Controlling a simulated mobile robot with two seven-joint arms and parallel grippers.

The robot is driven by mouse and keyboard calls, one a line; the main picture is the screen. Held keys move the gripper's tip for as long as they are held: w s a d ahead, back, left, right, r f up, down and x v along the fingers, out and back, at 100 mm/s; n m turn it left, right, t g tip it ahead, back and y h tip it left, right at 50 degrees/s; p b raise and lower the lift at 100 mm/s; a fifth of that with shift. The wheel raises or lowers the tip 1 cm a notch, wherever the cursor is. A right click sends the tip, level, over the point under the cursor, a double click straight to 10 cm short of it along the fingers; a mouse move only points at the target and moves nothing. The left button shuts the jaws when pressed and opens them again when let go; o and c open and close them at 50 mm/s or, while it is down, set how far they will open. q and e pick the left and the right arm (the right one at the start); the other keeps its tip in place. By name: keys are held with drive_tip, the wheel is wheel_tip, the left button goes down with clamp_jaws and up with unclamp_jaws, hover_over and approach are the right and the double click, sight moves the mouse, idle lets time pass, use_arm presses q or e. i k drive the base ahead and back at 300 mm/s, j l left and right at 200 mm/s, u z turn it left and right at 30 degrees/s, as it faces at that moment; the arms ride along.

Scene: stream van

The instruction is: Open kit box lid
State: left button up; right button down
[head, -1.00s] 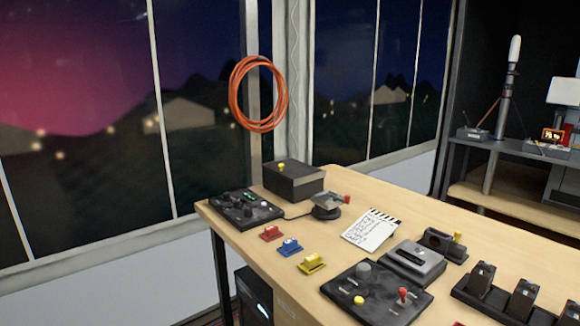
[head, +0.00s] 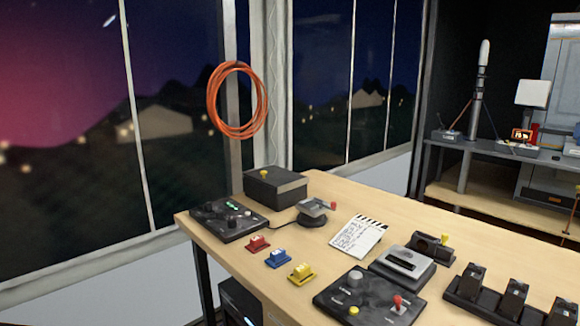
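A dark box with a yellow knob on top (head: 275,190) stands at the far left corner of the wooden table; it looks like the kit box, and its lid is down. Neither of my grippers shows in the head view.
The wooden table (head: 345,195) also holds a control panel (head: 228,219), red (head: 258,244), blue (head: 278,258) and yellow (head: 301,273) small blocks, a clapper-style card (head: 358,236), a joystick panel (head: 370,297) and a charger-like rack (head: 510,301). An orange cable coil (head: 212,100) hangs by the window.

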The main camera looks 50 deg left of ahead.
sight(274, 176)
drive_tip(key=k+j+z, duration=0.15)
drive_tip(key=j, duration=0.25)
drive_tip(key=j+z, duration=0.15)
drive_tip(key=j, duration=0.2)
drive_tip(key=k+j+z, duration=0.15)
drive_tip(key=j, duration=0.25)
drive_tip(key=k+j+z, duration=0.15)
drive_tip(key=j, duration=0.2)
drive_tip(key=k+j, duration=0.15)
drive_tip(key=j, duration=0.2)
drive_tip(key=k+j, duration=0.2)
drive_tip(key=j, duration=0.15)
drive_tip(key=k+j+z, duration=0.1)
drive_tip(key=j, duration=0.3)
drive_tip(key=k+j, duration=0.2)
drive_tip(key=j, duration=0.15)
